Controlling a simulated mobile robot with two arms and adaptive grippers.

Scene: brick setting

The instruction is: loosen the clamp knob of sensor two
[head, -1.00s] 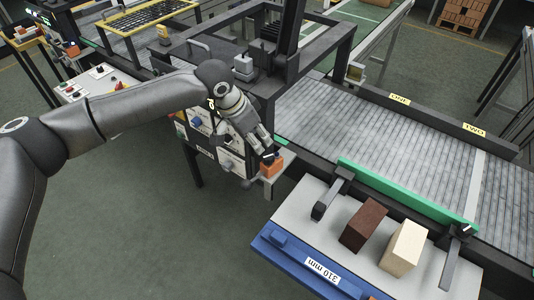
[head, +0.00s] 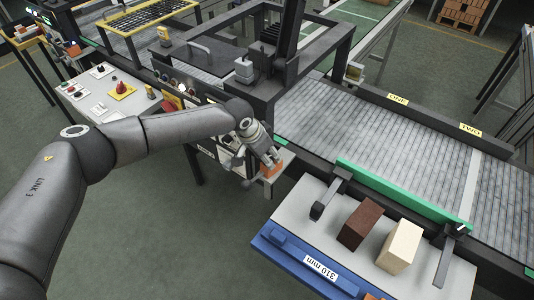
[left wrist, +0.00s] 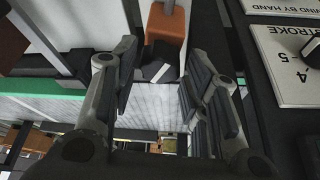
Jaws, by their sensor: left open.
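An orange sensor block (head: 268,172) sits on a pale bracket at the near edge of the conveyor frame. No number shows on it, so I cannot tell whether it is sensor two. In the left wrist view the orange block (left wrist: 167,28) is at the top centre, with a dark knob-like part (left wrist: 158,70) just below it. My left gripper (head: 270,158) is close to the block in the head view. In the left wrist view its open fingers (left wrist: 163,60) stand on either side of the dark part; contact is not visible. My right gripper is not in view.
A panel with a "STROKE" dial (left wrist: 300,60) is close on the right in the left wrist view. A blue-edged tray (head: 290,250) with a brown brick (head: 362,225) and a cream brick (head: 400,248) lies right of the gripper. Open floor is in front.

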